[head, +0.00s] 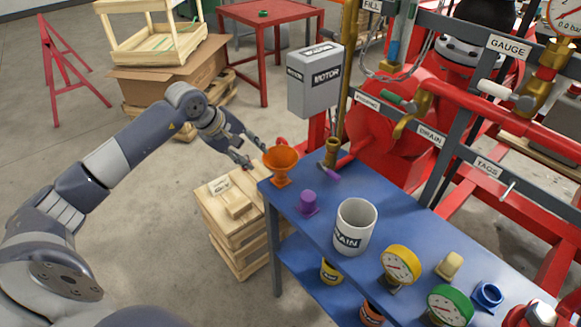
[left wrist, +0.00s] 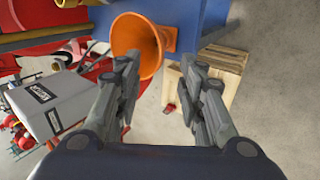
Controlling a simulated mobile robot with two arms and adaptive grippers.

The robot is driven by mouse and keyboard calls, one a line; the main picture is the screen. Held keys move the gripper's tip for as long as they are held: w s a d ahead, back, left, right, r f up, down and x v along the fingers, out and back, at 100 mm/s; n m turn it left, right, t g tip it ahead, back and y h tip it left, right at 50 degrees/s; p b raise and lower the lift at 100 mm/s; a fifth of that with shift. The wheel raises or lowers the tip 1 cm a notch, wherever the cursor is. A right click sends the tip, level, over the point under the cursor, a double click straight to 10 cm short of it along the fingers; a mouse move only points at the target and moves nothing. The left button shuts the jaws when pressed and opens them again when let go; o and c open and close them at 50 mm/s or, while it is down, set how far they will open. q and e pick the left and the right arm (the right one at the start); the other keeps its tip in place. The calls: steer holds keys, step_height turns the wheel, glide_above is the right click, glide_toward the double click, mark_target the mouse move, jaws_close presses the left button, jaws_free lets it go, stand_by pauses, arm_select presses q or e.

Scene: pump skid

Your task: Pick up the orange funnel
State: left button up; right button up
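My right gripper is in neither view.
The blue bench (head: 330,270) also holds a purple part (head: 308,202), a white DRAIN cup (head: 354,226), a yellow gauge (head: 400,264) and a green gauge (head: 450,305). A grey MOTOR box (head: 316,80) and brass pipe (head: 343,80) rise behind the funnel. Wooden crates (head: 236,240) stand left of the bench.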

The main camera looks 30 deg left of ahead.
mark_target(266, 164)
arm_select(q)
steer(key=x, duration=0.3)
steer(key=shift+w+d+f+p, duration=0.1)
steer(key=shift+f+p, duration=0.15)
steer(key=shift+p, duration=0.15)
steer(key=shift+w+f, duration=0.15)
steer(key=shift+f, duration=0.05)
steer(key=shift+w+d+f, duration=0.1)
steer(key=shift+d+f, duration=0.05)
steer(key=p+x, duration=0.2)
steer(key=x, duration=0.2)
steer(key=shift+p, duration=0.3)
steer(key=shift+w+d+f, duration=0.1)
steer(key=shift+w+f, duration=0.1)
steer(key=shift+f, duration=0.05)
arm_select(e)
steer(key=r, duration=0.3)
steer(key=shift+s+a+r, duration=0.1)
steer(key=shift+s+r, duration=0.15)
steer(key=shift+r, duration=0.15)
arm_select(q)
jaws_close()
